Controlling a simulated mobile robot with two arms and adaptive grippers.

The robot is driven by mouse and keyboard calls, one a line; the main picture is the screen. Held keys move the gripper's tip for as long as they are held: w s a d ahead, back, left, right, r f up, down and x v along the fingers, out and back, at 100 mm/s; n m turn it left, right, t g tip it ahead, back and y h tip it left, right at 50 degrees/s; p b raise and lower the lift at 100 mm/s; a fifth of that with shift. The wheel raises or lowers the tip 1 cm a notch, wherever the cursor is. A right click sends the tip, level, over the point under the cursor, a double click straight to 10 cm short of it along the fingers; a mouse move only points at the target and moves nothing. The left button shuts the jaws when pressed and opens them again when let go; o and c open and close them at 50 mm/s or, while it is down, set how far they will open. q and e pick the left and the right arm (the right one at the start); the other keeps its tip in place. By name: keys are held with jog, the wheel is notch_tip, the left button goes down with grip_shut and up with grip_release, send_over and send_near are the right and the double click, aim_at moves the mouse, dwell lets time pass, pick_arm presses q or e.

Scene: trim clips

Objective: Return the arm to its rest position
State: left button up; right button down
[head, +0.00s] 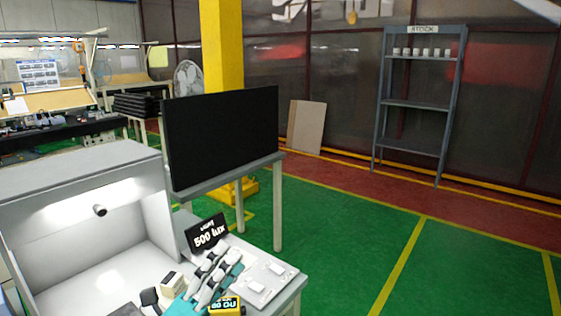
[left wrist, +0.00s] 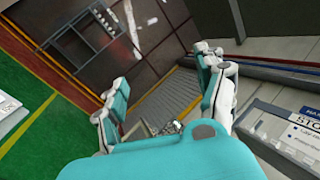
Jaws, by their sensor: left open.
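My left gripper (head: 220,264), teal and white, shows at the bottom of the head view, in front of the black "500 lux" sign (head: 207,233) and left of a pale plate (head: 262,284) with small white pieces. In the left wrist view its two fingers (left wrist: 160,72) stand wide apart with nothing between them. That view looks out over the room, tilted. My right gripper is not in view.
A yellow display box (head: 226,305) sits near the gripper. A black screen (head: 222,135) stands behind. A stock shelf (head: 416,104) stands far off; green floor (head: 350,225) at right is clear.

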pick_arm(q)
jog(key=s+a+f+n+g+y, duration=0.1)
jog(key=a+f+n+y, duration=0.7)
jog(key=n, duration=0.3)
jog(key=s+a+f+n+g+y, duration=0.1)
jog(key=s+a+f+n+y, duration=0.1)
jog(key=a+f+n+y, duration=0.6)
jog(key=s+d+f+n+g, duration=0.2)
jog(key=s+f+n+g, duration=0.3)
jog(key=s+f, duration=0.5)
jog(key=s+d+f+n+g, duration=0.2)
jog(key=s+f+n+g, duration=0.2)
jog(key=s+f+g, duration=0.6)
jog(key=s+f+t, duration=0.1)
jog(key=s+f, duration=0.1)
jog(key=f, duration=1)
jog(key=s+f, duration=0.2)
jog(key=f, duration=1)
jog(key=s+a+f, duration=0.2)
jog(key=s+f, duration=1.3)
jog(key=shift+s+a+f+m+g+h, duration=0.15)
jog(key=shift+s+a+m+g+h, duration=0.15)
jog(key=shift+s+a+g, duration=0.1)
